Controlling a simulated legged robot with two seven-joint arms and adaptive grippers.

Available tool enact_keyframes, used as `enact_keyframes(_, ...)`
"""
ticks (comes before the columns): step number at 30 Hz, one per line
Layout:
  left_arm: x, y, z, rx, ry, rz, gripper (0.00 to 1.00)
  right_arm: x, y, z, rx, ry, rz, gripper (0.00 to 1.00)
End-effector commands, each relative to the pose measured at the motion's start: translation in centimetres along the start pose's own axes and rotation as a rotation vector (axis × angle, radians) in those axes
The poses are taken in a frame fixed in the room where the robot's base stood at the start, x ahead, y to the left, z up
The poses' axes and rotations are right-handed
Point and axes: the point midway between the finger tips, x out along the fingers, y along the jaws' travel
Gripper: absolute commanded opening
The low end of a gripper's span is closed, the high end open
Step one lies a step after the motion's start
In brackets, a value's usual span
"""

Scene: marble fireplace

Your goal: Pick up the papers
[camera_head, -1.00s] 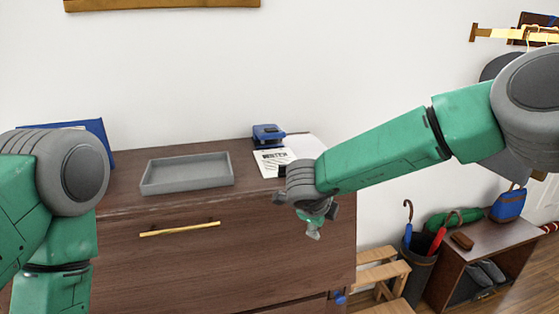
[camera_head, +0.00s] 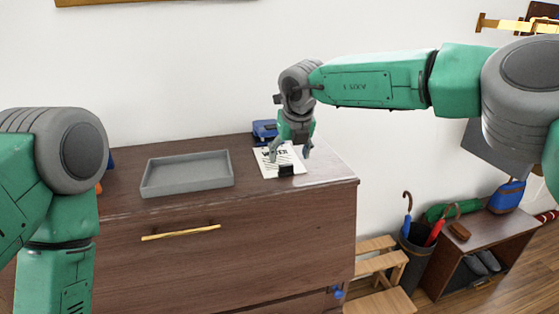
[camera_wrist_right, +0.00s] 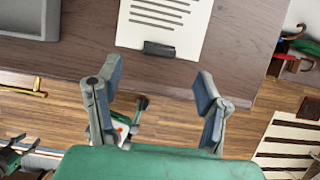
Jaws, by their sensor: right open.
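The papers (camera_head: 286,158) lie on the dresser top toward its right end, printed with dark text, with a black clip (camera_head: 286,170) at their front edge. In the right wrist view the papers (camera_wrist_right: 170,22) are at the top centre, with the clip (camera_wrist_right: 159,49) at their near edge. My right gripper (camera_head: 290,153) is open and hangs over the papers, fingers pointing down. In the right wrist view its fingers (camera_wrist_right: 158,85) are spread apart and empty, with the clip showing beyond the gap between them. My left arm shows at the left, but its gripper is out of view.
A grey tray (camera_head: 187,186) sits on the dresser (camera_head: 130,240), left of the papers. A blue hole punch (camera_head: 264,130) stands just behind them. A wooden step stool (camera_head: 380,270), umbrella bin (camera_head: 416,258) and shoe bench (camera_head: 480,228) stand right of the dresser.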

Motion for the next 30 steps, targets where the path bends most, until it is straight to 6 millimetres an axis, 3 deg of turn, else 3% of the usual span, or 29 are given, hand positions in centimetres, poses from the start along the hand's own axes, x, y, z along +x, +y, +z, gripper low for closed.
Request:
enact_keyframes(8, -0.7, 0.0, -0.1, 0.000, 0.001, 0.000, 0.40, 2.1, 0.1, -0.2, -0.003, 0.000, -0.001, 0.62)
enact_keyframes(15, -1.8, 0.0, -0.1, 0.000, 0.001, 0.000, 0.40, 5.7, 0.1, -0.3, -0.001, 0.000, -0.001, 0.62)
enact_keyframes(24, -1.8, 0.0, -0.1, 0.000, 0.000, 0.000, 0.40, 6.5, 0.1, -0.3, -0.003, -0.001, -0.001, 0.62)
enact_keyframes(25, -1.8, 0.0, -0.1, 0.000, 0.000, 0.000, 0.40, 6.5, 0.1, -0.3, -0.003, -0.001, -0.001, 0.59)
enact_keyframes(29, -1.8, 0.0, -0.1, 0.000, 0.000, 0.000, 0.40, 6.5, 0.0, -0.3, -0.003, -0.001, -0.001, 0.13)
enact_keyframes(30, -1.8, 0.0, -0.1, 0.000, 0.000, 0.000, 0.40, 6.5, 0.0, -0.3, -0.003, 0.000, -0.001, 0.09)
